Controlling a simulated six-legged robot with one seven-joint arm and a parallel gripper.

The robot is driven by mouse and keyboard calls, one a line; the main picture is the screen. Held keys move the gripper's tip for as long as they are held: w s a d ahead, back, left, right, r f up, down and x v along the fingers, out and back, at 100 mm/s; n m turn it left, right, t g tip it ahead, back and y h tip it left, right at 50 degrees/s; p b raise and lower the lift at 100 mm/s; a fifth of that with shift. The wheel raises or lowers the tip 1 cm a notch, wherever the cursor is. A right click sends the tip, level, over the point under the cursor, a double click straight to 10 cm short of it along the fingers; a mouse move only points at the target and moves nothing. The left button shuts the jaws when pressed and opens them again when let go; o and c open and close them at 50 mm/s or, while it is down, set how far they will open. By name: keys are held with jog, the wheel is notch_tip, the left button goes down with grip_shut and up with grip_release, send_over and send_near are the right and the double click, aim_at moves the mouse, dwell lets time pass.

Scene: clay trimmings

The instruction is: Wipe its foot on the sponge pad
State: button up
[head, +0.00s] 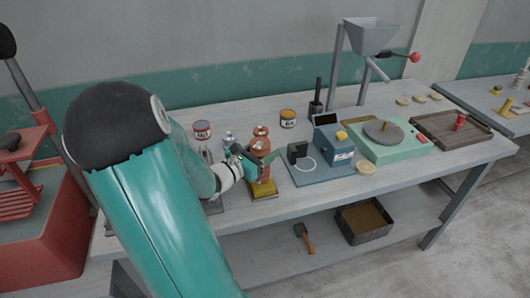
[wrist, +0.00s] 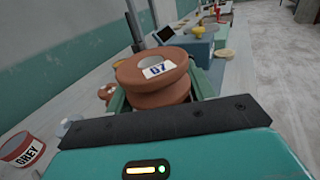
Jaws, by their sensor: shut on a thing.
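A reddish-brown clay piece (head: 262,141) with a narrow waist and a wide rim is upright in my gripper (head: 254,163). The wrist view shows its round top (wrist: 152,69) from above, with a hole and a white label reading 07. My gripper is shut on it, with teal jaws around its body. The yellow sponge pad (head: 264,192) lies directly under the piece near the bench's front edge. The foot is low over the pad; I cannot tell whether they touch. The pad is hidden in the wrist view.
A blue scale-like device (head: 332,138) stands close right of the piece. A labelled can (head: 202,130) and small silvery items (head: 229,138) stand behind left. Another can (head: 288,118) is behind. A green turntable device (head: 382,136) and a wooden tray (head: 452,130) are farther right.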

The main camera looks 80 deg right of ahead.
jog(key=w+d, duration=0.3)
jog(key=d, duration=0.2)
jog(key=shift+w+d, duration=0.2)
jog(key=shift+d, duration=0.2)
dwell(0.5)
jog(key=shift+a, duration=0.1)
jog(key=shift+s+a, duration=0.7)
jog(key=shift+a, duration=0.4)
jog(key=shift+s+a, duration=0.65)
jog(key=shift+a, duration=0.5)
jog(key=shift+s+a, duration=0.7)
jog(key=shift+a, duration=0.4)
jog(key=shift+w+d, duration=2.05)
jog(key=shift+d, duration=1.4)
jog(key=shift+s+a, duration=0.7)
jog(key=shift+a, duration=0.45)
jog(key=shift+s+a, duration=0.65)
jog(key=shift+a, duration=0.5)
jog(key=shift+s+a, duration=0.7)
jog(key=shift+a, duration=0.45)
jog(key=w+d, duration=0.4)
jog(key=d, duration=0.3)
